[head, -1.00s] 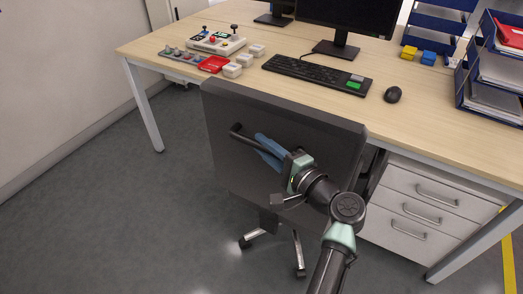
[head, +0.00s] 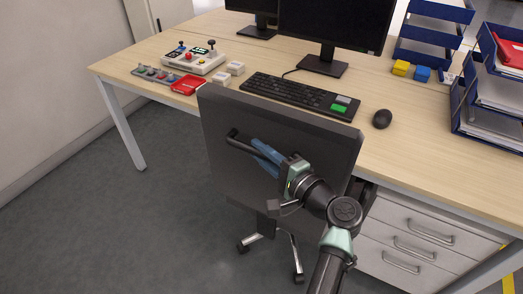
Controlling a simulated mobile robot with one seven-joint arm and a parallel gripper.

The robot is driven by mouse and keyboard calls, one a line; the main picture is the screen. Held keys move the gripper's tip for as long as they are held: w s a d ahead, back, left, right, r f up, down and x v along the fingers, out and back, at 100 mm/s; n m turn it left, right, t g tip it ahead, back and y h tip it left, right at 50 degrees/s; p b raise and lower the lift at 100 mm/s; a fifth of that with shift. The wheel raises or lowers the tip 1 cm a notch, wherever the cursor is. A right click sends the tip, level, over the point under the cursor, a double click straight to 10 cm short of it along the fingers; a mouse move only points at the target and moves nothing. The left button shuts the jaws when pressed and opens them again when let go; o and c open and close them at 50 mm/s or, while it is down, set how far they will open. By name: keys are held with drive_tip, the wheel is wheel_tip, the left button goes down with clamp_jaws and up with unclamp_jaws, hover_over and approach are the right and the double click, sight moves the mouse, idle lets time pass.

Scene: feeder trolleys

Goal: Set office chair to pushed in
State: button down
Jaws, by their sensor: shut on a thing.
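The office chair (head: 300,155) stands at the desk's front edge with its dark backrest facing me. The backrest's top hides part of the desk edge. A black bar handle (head: 240,145) runs across the back of the backrest. My gripper (head: 262,153), with blue fingers, is shut on this handle near its middle. The handle's right end is hidden behind my gripper and arm. The chair's wheeled base (head: 258,242) shows below on the floor, and the seat is hidden behind the backrest.
The wooden desk (head: 405,150) holds a keyboard (head: 300,95), a mouse (head: 382,119), monitors, a control box (head: 190,61) and blue letter trays (head: 488,110). A white drawer unit (head: 405,240) stands under the desk, right of the chair. The grey floor at left is clear.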

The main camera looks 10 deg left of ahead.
drive_tip(key=shift+w+d+r, duration=0.15)
drive_tip(key=shift+d, duration=0.05)
drive_tip(key=c, duration=0.8)
unclamp_jaws()
drive_tip(key=shift+a, duration=0.1)
drive_tip(key=shift+o, duration=0.2)
drive_tip(key=p+v, duration=0.1)
drive_tip(key=v, duration=1.2)
